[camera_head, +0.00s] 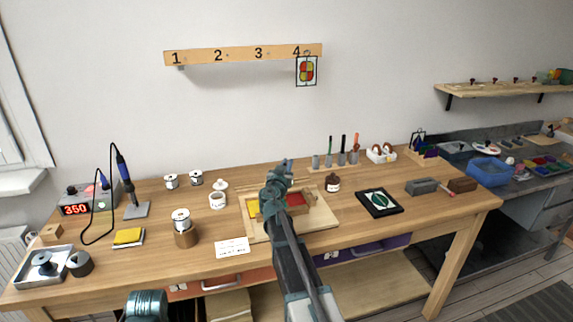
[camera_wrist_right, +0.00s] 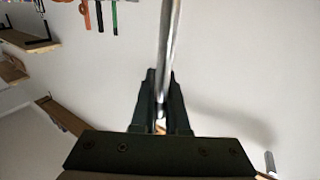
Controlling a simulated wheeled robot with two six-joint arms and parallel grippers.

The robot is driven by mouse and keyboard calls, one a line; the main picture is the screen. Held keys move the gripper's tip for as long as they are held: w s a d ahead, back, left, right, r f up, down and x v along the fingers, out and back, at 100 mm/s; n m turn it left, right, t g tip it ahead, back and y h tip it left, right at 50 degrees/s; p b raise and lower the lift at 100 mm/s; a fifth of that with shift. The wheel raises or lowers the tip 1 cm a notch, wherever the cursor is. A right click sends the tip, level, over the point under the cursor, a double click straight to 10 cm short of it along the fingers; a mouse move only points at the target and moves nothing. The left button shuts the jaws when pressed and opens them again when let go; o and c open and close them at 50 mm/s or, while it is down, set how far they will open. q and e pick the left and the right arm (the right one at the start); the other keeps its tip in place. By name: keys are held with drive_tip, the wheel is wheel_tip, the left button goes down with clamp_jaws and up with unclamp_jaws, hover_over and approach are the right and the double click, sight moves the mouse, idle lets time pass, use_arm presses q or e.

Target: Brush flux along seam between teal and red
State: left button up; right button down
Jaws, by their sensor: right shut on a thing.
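The panel lies on a light wooden board (camera_head: 318,215) in the middle of the bench. Its red glass (camera_head: 296,199) and yellow glass (camera_head: 253,209) show on either side of my right arm. The teal piece and the teal-red seam are hidden behind that arm. My right gripper (camera_head: 278,178) is over the board. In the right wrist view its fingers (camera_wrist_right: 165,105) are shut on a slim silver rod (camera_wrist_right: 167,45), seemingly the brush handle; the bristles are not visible. I cannot tell whether the brush touches the panel.
A soldering iron (camera_head: 123,165) stands at the left.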

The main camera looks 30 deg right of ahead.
drive_tip(key=s+a, duration=0.1)
drive_tip(key=s, duration=0.5)
drive_tip(key=shift+a, duration=0.25)
idle(3.6)
drive_tip(key=shift+r, duration=0.1)
wheel_tip(320, 180, up, 6)
drive_tip(key=p, duration=0.6)
idle(0.4)
drive_tip(key=shift+s+d, duration=0.1)
idle(0.4)
